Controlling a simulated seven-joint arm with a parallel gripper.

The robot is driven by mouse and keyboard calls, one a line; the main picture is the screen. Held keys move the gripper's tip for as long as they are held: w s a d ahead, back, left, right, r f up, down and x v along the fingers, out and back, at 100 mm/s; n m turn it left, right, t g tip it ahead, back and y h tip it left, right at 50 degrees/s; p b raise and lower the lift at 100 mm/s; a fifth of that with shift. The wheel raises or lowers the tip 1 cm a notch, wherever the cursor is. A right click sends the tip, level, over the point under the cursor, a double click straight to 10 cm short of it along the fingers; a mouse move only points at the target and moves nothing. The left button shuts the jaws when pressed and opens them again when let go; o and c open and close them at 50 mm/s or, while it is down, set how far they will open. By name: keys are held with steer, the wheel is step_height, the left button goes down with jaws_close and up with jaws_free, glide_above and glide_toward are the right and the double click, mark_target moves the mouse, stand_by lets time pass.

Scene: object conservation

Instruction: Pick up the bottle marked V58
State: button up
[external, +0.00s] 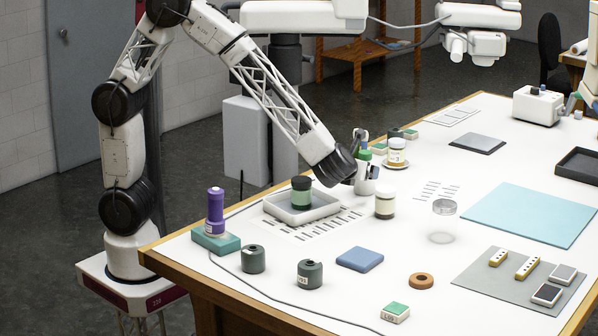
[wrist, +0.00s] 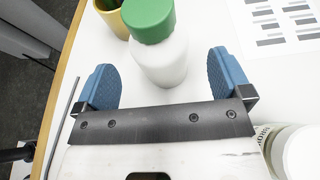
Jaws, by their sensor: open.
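A white bottle with a green cap (wrist: 160,60) stands upright between the two blue fingers of my gripper (wrist: 162,75) in the wrist view. The fingers are open, with a visible gap on each side of it. In the external view my gripper (external: 367,160) is low over the table around this bottle, whose green cap (external: 364,156) shows beside the fingers. No marking is readable on its visible side, and I cannot read V58 anywhere. A cream jar (external: 385,203) stands close by, and a labelled white jar (external: 397,153) stands farther back.
A yellow cup (wrist: 113,20) stands just beyond the bottle. A pale tray (external: 300,208) holds a dark-lidded green jar (external: 301,193). A purple bottle (external: 215,212) stands on a teal block. Dark green jars (external: 310,274) sit in front. The light blue mat (external: 530,215) is clear.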

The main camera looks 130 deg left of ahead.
mark_target(366, 152)
steer(key=shift+a, duration=0.1)
steer(key=shift+x, duration=2.55)
steer(key=shift+f, duration=0.15)
steer(key=shift+c, duration=0.4)
steer(key=c, duration=1)
steer(key=shift+r, duration=5)
